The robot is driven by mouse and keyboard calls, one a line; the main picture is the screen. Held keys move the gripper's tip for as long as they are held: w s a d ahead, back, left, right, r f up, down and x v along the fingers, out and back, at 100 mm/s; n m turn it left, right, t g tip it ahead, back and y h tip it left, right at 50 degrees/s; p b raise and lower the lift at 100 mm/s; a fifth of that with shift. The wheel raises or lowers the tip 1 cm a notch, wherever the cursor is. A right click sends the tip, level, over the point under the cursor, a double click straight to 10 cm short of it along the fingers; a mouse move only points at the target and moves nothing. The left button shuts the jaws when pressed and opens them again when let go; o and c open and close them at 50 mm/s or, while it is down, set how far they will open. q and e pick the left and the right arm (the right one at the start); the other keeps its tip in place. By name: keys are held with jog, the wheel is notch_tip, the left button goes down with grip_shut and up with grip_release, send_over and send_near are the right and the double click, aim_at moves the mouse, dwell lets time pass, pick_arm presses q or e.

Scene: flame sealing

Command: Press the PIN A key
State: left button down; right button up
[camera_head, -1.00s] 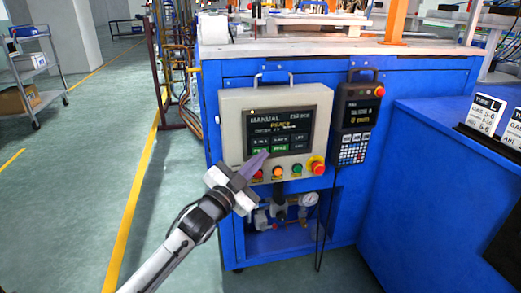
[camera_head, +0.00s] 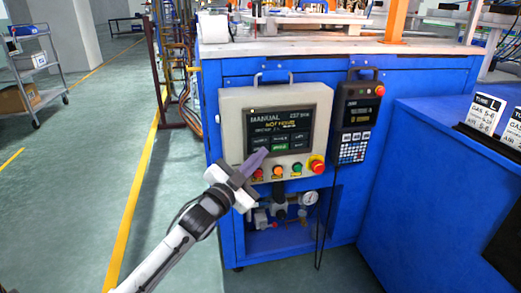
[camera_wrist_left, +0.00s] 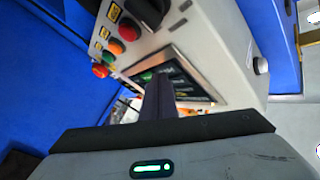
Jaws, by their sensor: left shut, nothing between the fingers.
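The control box (camera_head: 232,112) has a dark touch screen (camera_head: 298,118) headed "MANUAL", with a yellow line that seems to read "NOT HOME". Two rows of small keys fill its lower half. One bottom-row key (camera_head: 280,147) is green; the key left of it is dark and partly covered by my fingers. The key labels are too small to read for sure, so I cannot tell which is PIN A. My left gripper (camera_head: 263,152) is shut and empty, its tips at the screen's lower left. Contact cannot be told. In the left wrist view, the fingers (camera_wrist_left: 159,98) reach over the screen (camera_wrist_left: 187,82).
Below the screen sit coloured buttons, including a green one (camera_head: 297,168) and a red emergency knob (camera_head: 317,165). A handheld pendant (camera_head: 353,130) hangs to the right. A gauge (camera_head: 310,198) is below.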

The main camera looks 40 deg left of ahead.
pick_arm(q)
jog(key=shift+s+d+p, duration=0.45)
jog(key=shift+s+d, duration=0.05)
jog(key=shift+d, duration=0.05)
jog(key=shift+d, duration=0.1)
jog(key=s+d+p, duration=0.2)
jog(key=s+d, duration=0.1)
jog(key=shift+s+d, duration=0.1)
jog(key=shift+d, duration=0.2)
dwell(0.4)
dwell(0.7)
